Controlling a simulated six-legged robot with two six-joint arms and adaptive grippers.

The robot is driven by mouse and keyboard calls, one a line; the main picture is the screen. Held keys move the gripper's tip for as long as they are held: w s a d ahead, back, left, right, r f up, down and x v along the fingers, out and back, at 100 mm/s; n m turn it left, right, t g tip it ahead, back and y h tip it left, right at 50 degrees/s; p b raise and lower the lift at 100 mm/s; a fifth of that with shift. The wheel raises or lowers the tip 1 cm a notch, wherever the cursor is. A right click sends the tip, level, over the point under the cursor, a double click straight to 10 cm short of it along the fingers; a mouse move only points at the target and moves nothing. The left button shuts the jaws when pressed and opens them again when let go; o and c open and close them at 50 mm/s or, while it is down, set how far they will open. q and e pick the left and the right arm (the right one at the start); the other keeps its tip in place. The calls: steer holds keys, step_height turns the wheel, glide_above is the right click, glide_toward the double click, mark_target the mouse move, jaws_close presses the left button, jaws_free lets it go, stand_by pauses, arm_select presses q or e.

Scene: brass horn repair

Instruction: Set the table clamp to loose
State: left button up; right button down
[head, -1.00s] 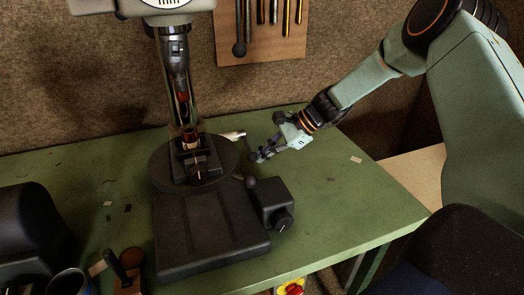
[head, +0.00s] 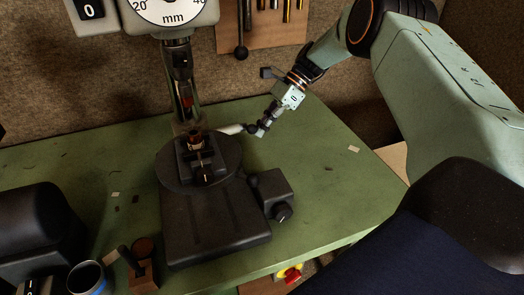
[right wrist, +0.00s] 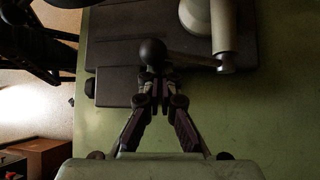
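The table clamp shows as a pale metal stub (head: 232,128) behind the round table of the drill press in the head view. In the right wrist view it has a pale cylinder (right wrist: 223,38) and a thin arm running left to a black ball knob (right wrist: 152,52). My right gripper (head: 255,130) is beside the stub's right end; in the right wrist view its fingertips (right wrist: 158,78) are drawn together just below the ball. Whether they touch it I cannot tell. In the head view the fingers hide the knob. My left gripper is not in view.
The drill press base (head: 215,230) fills the middle of the green bench (head: 325,185). A side box (head: 268,190) with knobs sticks out at its right. A cup (head: 88,278) and a wooden block (head: 143,272) stand front left. The bench's right part is mostly clear.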

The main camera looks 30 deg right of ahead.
steer(key=shift+r, duration=0.55)
steer(key=shift+w, duration=0.1)
steer(key=shift+d+r, duration=0.1)
steer(key=v, duration=1.1)
steer(key=shift+d+r, duration=0.25)
stand_by(0.3)
